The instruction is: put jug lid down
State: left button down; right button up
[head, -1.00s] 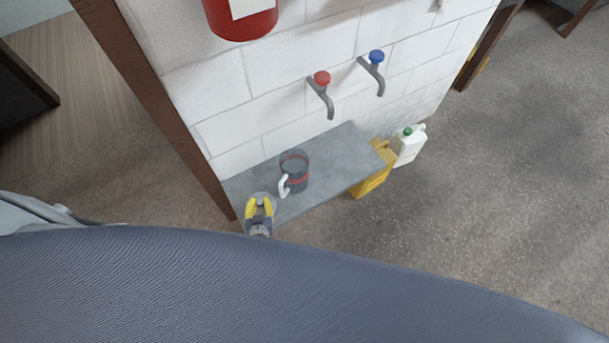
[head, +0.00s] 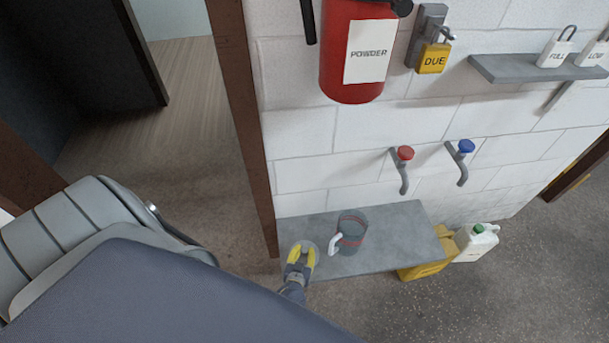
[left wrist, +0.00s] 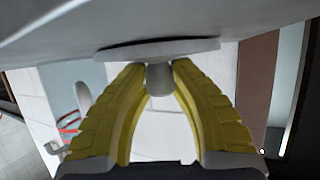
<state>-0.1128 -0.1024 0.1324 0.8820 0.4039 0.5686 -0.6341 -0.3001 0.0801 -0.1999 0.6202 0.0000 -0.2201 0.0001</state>
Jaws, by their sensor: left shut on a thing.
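My left gripper (head: 303,251) has yellow fingers and is at the left end of the grey ledge. It is shut on the knob of the jug lid (left wrist: 157,50), a pale flat disc lying past the fingertips. In the left wrist view the disc is against or very close to a broad grey surface; I cannot tell whether it touches. The jug (head: 352,234), clear grey with red bands and a white handle, stands upright on the ledge just right of the gripper. Its handle and bands show at the left of the left wrist view (left wrist: 82,97). My right gripper is not in view.
The grey ledge (head: 395,228) is clear right of the jug. Red (head: 404,153) and blue (head: 466,147) taps stick out above it. A yellow can (head: 425,270) and a white can (head: 474,245) stand on the floor. A red extinguisher (head: 345,85) hangs above.

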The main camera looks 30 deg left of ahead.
aim_at(304, 254)
pick_arm(q)
jog(key=shift+f, duration=0.15)
jog(key=c, duration=1.2)
grip_release()
jog(key=shift+o, duration=0.2)
jog(key=shift+r, duration=0.2)
jog(key=shift+v, duration=2.7)
